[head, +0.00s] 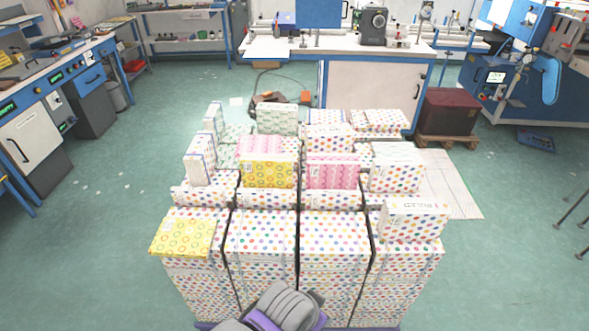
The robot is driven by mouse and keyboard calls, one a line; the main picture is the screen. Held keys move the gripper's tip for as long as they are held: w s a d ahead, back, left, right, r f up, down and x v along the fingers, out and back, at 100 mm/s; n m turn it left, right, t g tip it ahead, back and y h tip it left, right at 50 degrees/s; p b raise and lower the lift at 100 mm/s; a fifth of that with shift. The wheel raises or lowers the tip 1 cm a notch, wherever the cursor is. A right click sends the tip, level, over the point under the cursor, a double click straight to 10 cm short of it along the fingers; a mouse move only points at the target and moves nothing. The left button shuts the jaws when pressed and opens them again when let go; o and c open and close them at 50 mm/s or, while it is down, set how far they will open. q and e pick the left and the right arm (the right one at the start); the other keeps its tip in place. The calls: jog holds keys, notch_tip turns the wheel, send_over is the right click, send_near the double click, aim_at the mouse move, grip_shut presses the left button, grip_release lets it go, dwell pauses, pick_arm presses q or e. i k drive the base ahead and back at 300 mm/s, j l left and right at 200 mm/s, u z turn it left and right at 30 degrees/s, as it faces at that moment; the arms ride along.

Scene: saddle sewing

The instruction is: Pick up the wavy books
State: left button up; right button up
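Pink books with a wavy zigzag pattern (333,171) stand in a block on the middle of the dotted stacks, right of centre. More pink wavy-patterned books (262,145) show behind a yellow ring-patterned block, their front largely hidden by it. No gripper fingers can be made out. A grey and purple part of my own body is at the bottom centre, in front of the stacks and apart from the wavy books.
Tall stacks of white dotted books (335,236) fill the centre. Yellow ring-patterned books stand in the middle (267,174) and lie at the front left (182,238). A white block (414,219) stands front right. Workbenches (340,44) line the back; green floor (110,230) is open at both sides.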

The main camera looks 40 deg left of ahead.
aim_at(324, 171)
jog(key=i+u, duration=0.1)
jog(key=u, duration=0.3)
jog(key=i+l+u, duration=0.1)
jog(key=u, duration=0.3)
jog(key=l+u, duration=0.2)
jog(key=u, duration=0.15)
jog(key=i+l+u, duration=0.1)
jog(key=u, duration=0.3)
jog(key=i+l+u, duration=0.15)
jog(key=u, duration=0.35)
jog(key=l+u, duration=0.45)
jog(key=i+l+u, duration=0.1)
jog(key=l+u, duration=0.2)
jog(key=u, duration=0.2)
